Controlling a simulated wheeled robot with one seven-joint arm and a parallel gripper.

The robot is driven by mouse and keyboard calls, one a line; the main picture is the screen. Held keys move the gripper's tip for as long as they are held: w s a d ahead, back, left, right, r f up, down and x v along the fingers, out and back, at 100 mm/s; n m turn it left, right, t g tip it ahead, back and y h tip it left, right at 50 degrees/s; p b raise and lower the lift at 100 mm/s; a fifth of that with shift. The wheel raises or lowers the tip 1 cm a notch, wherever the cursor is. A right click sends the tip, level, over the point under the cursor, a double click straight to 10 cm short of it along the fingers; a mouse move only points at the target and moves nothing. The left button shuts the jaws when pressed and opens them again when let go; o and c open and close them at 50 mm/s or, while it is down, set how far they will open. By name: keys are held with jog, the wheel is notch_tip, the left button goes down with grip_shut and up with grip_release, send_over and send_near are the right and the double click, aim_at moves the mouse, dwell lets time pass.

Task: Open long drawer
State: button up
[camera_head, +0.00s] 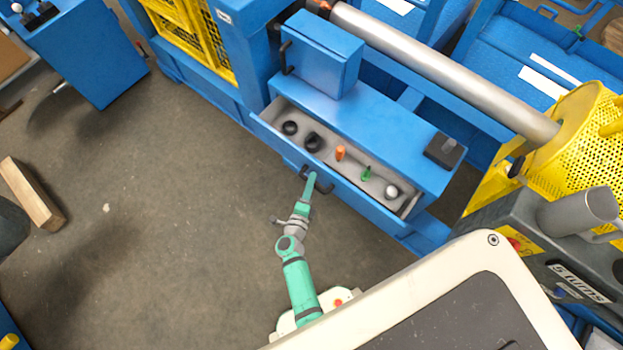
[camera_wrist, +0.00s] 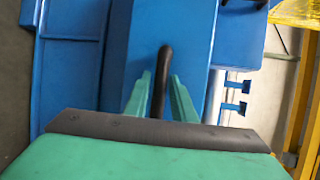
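The long drawer (camera_head: 403,212) is pulled part way out of the blue cabinet, low on its front. Its grey inside shows, with several small things in a row. The drawer's dark curved handle (camera_head: 326,189) is at the middle of its front. My gripper (camera_head: 311,176) is at this handle. The exact contact is partly hidden.
In the drawer lie dark round pieces (camera_head: 313,142), an orange piece (camera_head: 340,153), a green piece (camera_head: 366,173) and a pale ball (camera_head: 392,191). A blue box (camera_head: 325,60) stands above the drawer. The floor (camera_head: 170,200) to the left is mostly clear, with a wooden beam (camera_head: 32,195) farther left.

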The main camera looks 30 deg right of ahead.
jog(key=shift+s+d, duration=0.1)
jog(key=shift+s+a, duration=0.3)
jog(key=shift+s, duration=0.1)
jog(key=v, duration=0.9)
jog(key=shift+s+a+r, duration=0.2)
jog(key=shift+a, duration=0.15)
jog(key=s+a+r+n+t+y, duration=0.1)
jog(key=s+a+r+n+y, duration=0.2)
jog(key=r+n, duration=0.6)
jog(key=s+a+r+n+t+y, duration=0.1)
jog(key=s+a+r+n+y, duration=0.3)
jog(key=s+r+n, duration=0.4)
jog(key=s+a+r+n+t+y, duration=0.1)
jog(key=s+a+r+n+y, duration=0.2)
jog(key=r+n, duration=0.7)
jog(key=s+a, duration=0.2)
jog(key=s, duration=0.1)
jog(key=shift+r+t+y, duration=0.2)
jog(key=shift+t+y, duration=0.1)
jog(key=shift+y, duration=0.1)
jog(key=shift+s, duration=0.1)
